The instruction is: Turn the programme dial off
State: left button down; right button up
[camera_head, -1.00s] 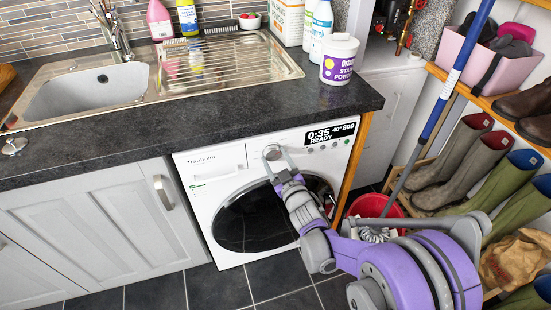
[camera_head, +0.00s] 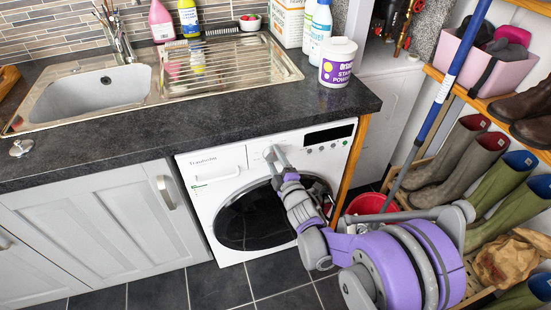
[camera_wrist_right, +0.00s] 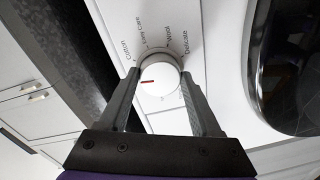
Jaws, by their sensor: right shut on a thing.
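The white washing machine (camera_head: 215,180) stands under the worktop, with its round dark door (camera_head: 255,218) closed. Its display (camera_head: 328,135) is dark and blank. The round white programme dial (camera_wrist_right: 163,86) shows in the right wrist view, its red mark pointing left and slightly down, past the Cotton label. Labels for Cotton, Easy Care, Wool and Delicate curve around its far side. My right gripper (camera_wrist_right: 160,75) is shut on the dial, one finger on each side. In the head view my right gripper (camera_head: 274,154) mostly hides the dial. My left gripper is not in view.
The dark worktop (camera_head: 110,135) overhangs the machine just above the dial. A white tub (camera_head: 338,65) stands near its right end. A red bucket (camera_head: 372,205) and a blue-handled mop (camera_head: 440,105) stand right of the machine, beside the boot rack with several wellies (camera_head: 505,180).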

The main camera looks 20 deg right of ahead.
jog(key=shift+n, duration=0.6)
jog(key=o, duration=1.4)
jog(key=s, duration=1.1)
jog(key=shift+d+r+p, duration=0.25)
jog(key=shift+d+p, duration=0.05)
jog(key=shift+p, duration=0.1)
